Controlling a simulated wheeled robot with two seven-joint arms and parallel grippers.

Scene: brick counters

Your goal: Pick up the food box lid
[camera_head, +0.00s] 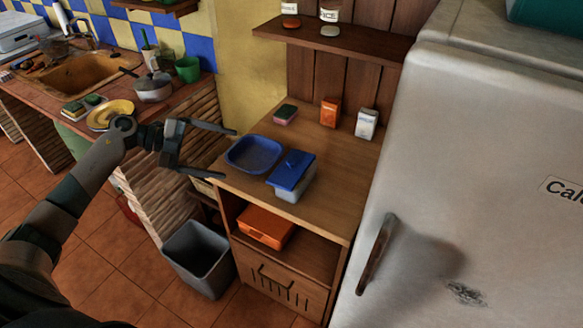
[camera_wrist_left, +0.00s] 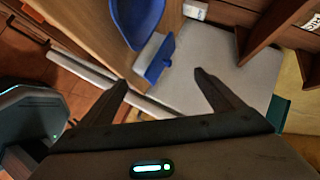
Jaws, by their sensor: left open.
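The food box lid (camera_head: 292,169) is blue and sits on the pale food box (camera_head: 297,190) on the wooden cabinet top, slightly askew. In the left wrist view the blue lid (camera_wrist_left: 161,60) shows beside the box's pale side. My left gripper (camera_head: 230,155) is open and empty, to the left of the lid, near the blue bowl. Its two fingers also show spread in the left wrist view (camera_wrist_left: 160,85). My right gripper is not in view.
A blue bowl (camera_head: 254,154) stands left of the food box. An orange box (camera_head: 330,112), a white box (camera_head: 366,124) and a sponge (camera_head: 286,114) stand at the back. The fridge (camera_head: 480,200) bounds the right side. A shelf (camera_head: 335,38) hangs above.

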